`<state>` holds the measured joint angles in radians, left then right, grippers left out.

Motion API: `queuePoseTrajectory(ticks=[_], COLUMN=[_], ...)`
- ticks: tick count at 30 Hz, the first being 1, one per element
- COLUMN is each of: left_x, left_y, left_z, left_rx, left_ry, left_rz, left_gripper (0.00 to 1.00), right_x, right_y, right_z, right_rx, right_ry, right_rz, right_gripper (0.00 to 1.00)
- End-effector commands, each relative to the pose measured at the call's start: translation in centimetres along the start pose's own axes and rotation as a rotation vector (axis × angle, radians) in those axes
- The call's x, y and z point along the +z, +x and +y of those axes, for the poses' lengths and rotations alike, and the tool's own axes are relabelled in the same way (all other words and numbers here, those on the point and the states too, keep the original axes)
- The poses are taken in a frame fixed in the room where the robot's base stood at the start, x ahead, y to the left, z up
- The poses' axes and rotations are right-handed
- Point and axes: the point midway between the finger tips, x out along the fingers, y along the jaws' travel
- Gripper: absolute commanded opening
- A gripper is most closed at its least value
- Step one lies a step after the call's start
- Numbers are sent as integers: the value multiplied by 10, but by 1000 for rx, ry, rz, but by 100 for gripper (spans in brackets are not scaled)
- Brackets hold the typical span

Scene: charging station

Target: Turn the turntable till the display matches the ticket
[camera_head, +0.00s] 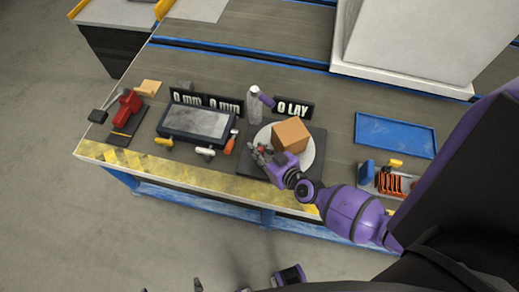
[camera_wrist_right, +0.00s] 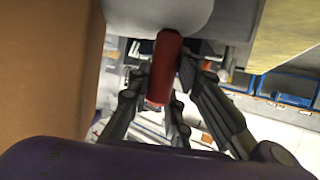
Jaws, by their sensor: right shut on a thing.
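The turntable is a pale round disc (camera_head: 313,168) on a dark square base (camera_head: 318,140), with a brown box (camera_head: 290,135) on top. A black display (camera_head: 293,108) behind it reads "0 LAY"; a double display (camera_head: 206,102) to the left reads "0 mm" and "0 mm". My right gripper (camera_head: 259,152) is at the disc's left front edge, shut on a red handle. The red handle (camera_wrist_right: 165,68) stands between its fingers in the wrist view, beside the box (camera_wrist_right: 45,70). Dark tips at the head view's bottom edge may be my left gripper. I cannot make out a ticket.
Left of the turntable are a dark-framed grey panel (camera_head: 198,123), an orange-handled tool (camera_head: 231,142) and a red tool (camera_head: 127,107). A clear bottle (camera_head: 254,108) stands close behind the disc. A blue tray (camera_head: 395,135) lies to the right, with free table between.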

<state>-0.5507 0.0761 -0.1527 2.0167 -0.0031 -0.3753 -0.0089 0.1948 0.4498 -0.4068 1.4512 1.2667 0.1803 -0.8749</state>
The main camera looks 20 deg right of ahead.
Motion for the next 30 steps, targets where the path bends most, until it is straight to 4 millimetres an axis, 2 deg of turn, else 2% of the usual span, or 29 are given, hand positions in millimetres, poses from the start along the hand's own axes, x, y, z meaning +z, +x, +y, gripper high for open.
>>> queuePoseTrajectory(ticks=[6, 7, 11, 22, 26, 30], left_x=[2, 2, 2, 3, 3, 2], left_y=[-1, -1, -1, -2, -2, -2], left_z=[-1, -1, -1, -1, 0, 0], left_rx=[-1, -2, -2, -3, -2, -2], left_ry=[-1, -1, -1, -4, -3, -2], left_rz=[-3, -3, -3, -4, -4, -4], left_gripper=[97, 97, 97, 97, 97, 97], right_x=[-1, -1, -1, 0, 1, 1], right_y=[0, 0, 0, -6, -24, -55], right_z=[3, 3, 2, 0, 1, 1], right_rx=[5, 5, 4, 2, 3, 4], right_ry=[-7, -7, -5, -1, 1, -2], right_rz=[2, 2, 2, 0, -1, -1], right_gripper=[0, 22, 38, 38, 38, 38])
